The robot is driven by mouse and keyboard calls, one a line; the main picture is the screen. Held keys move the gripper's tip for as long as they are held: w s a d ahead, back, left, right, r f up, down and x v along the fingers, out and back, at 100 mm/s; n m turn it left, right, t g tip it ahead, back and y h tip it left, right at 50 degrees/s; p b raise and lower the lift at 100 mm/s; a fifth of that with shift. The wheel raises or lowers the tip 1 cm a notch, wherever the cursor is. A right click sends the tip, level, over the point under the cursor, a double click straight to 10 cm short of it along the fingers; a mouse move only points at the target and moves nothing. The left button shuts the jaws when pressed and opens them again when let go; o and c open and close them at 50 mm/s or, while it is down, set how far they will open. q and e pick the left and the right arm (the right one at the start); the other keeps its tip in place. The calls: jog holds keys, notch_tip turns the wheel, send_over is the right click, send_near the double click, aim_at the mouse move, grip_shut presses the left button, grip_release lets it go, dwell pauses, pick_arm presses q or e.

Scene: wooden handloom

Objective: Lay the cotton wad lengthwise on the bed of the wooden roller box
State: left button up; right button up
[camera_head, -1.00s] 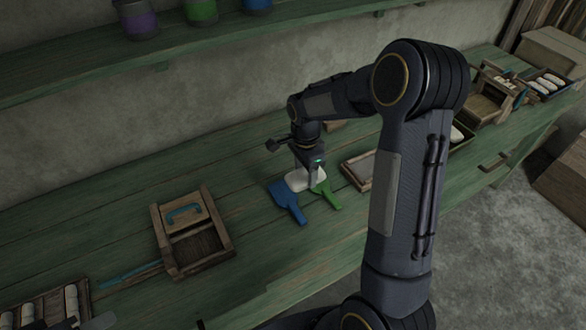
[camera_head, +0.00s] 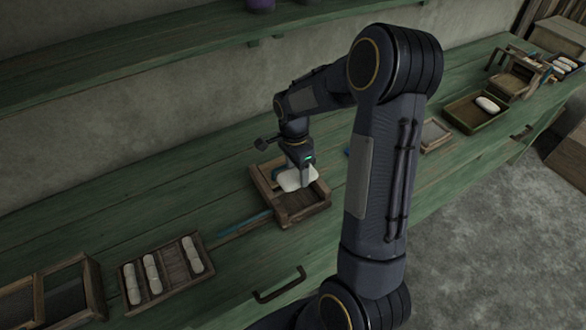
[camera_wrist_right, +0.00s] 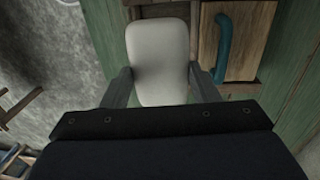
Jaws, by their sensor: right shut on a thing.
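The white cotton wad (camera_head: 297,180) is a flat, rounded pad held between the fingers of my right gripper (camera_head: 300,172). It also shows in the right wrist view (camera_wrist_right: 160,50), with one finger at each side edge. The wooden roller box (camera_head: 304,217) is directly below, and the wad hangs over its left and middle part in the head view. Whether the wad touches the box is unclear. In the right wrist view, the box's wooden panel with a blue handle (camera_wrist_right: 232,45) is right of the wad. My left gripper is out of view.
A tray with several white rolls (camera_head: 138,304) lies at the left, beside another wooden frame (camera_head: 93,285). A green-edged tray with a white wad (camera_head: 487,104) stands at the right. A drawer handle (camera_head: 280,286) is on the bench front. My right arm hides part of the bench.

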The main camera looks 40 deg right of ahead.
jog(key=shift+d+f+b, duration=0.1)
jog(key=shift+f+b, duration=0.35)
jog(key=shift+f, duration=0.3)
notch_tip(320, 180, down, 6)
jog(key=b, duration=0.4)
jog(key=shift+r, duration=0.1)
jog(key=o, duration=0.9)
jog(key=shift+c, duration=0.2)
jog(key=shift+o, duration=1)
jog(key=shift+w+r, duration=0.1)
jog(key=shift+c, duration=0.2)
